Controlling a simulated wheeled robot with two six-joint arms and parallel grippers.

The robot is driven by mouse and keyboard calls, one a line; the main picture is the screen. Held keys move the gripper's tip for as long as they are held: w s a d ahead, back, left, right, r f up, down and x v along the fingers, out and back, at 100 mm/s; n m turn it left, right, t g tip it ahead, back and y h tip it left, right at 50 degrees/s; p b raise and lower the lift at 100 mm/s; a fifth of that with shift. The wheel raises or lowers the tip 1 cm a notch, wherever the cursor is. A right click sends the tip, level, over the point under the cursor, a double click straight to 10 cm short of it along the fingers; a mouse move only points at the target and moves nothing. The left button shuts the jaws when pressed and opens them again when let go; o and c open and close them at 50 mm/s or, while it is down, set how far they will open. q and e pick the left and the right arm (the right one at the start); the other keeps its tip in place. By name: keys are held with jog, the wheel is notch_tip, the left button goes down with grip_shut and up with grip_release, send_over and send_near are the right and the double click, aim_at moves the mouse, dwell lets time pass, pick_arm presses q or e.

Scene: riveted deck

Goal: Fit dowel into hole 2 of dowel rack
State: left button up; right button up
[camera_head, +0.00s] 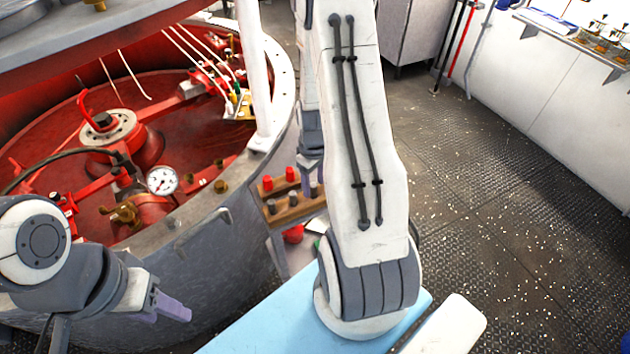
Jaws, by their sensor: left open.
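The likely dowel rack (298,211) is a wooden stepped block left of my right arm. Two red pegs (267,183) stand in its back row and several grey pegs (271,205) in its front row. I cannot tell which hole is hole 2 or which peg is the dowel. My left gripper (174,311) is open, low at the left, well apart from the rack.
A big round grey housing (225,255) with a red inside and a gauge (162,181) fills the left. A light-blue surface (265,325) lies in front. A red round object (293,234) is below the rack.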

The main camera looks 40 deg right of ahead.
jog(key=shift+r, duration=0.1)
notch_tip(320, 180, up, 10)
jog(key=b, duration=0.1)
jog(key=shift+r, duration=0.15)
jog(key=shift+a, duration=0.1)
dwell(0.5)
jog(key=s+a+r+n, duration=0.1)
jog(key=a+r, duration=0.2)
jog(key=a, duration=0.6)
jog(key=s+a+r+n, duration=0.1)
jog(key=a+r+n, duration=0.15)
jog(key=a, duration=0.75)
jog(key=s+a+r+n+y, duration=0.1)
jog(key=s+a+r+n, duration=0.1)
jog(key=s+a, duration=0.9)
jog(key=s+r, duration=0.1)
jog(key=s, duration=0.2)
jog(key=shift+a+r, duration=0.15)
jog(key=shift+a, duration=0.05)
